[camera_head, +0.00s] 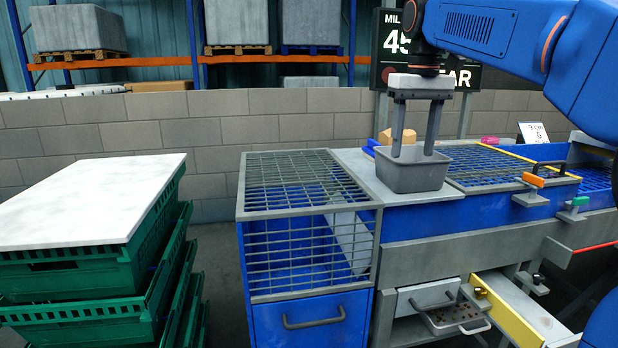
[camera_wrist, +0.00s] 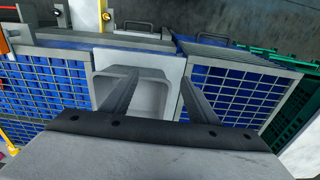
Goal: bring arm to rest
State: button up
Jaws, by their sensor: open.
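My gripper (camera_head: 412,156) points straight down at a small grey open-topped bin (camera_head: 414,178) on the light grey worktop. Its two long fingers are apart. In the head view the fingertips overlap the bin's rim; I cannot tell whether they touch it. In the wrist view, my gripper (camera_wrist: 157,88) has its fingers spread over the bin (camera_wrist: 150,92), whose visible inside looks empty. My blue arm reaches in from the upper right.
A blue cabinet with a grey wire grid (camera_head: 300,180) stands left of the bin. Green crates (camera_head: 130,275) under a white board (camera_head: 90,195) stand farther left. A tan block (camera_head: 398,137) lies behind the gripper. A drawer (camera_head: 520,305) is pulled out below.

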jog(key=s+d+f+m+t, duration=0.1)
jog(key=s+d+f+t, duration=0.1)
jog(key=s+f, duration=1.2)
jog(key=s+d+f+m+t, duration=0.1)
jog(key=s+d+f, duration=0.3)
jog(key=s+f, duration=1)
notch_tip(320, 180, down, 4)
jog(key=shift+s+r+t, duration=0.2)
jog(key=shift+s+t, duration=0.1)
jog(key=shift+t, duration=0.3)
jog(key=shift+o, duration=0.3)
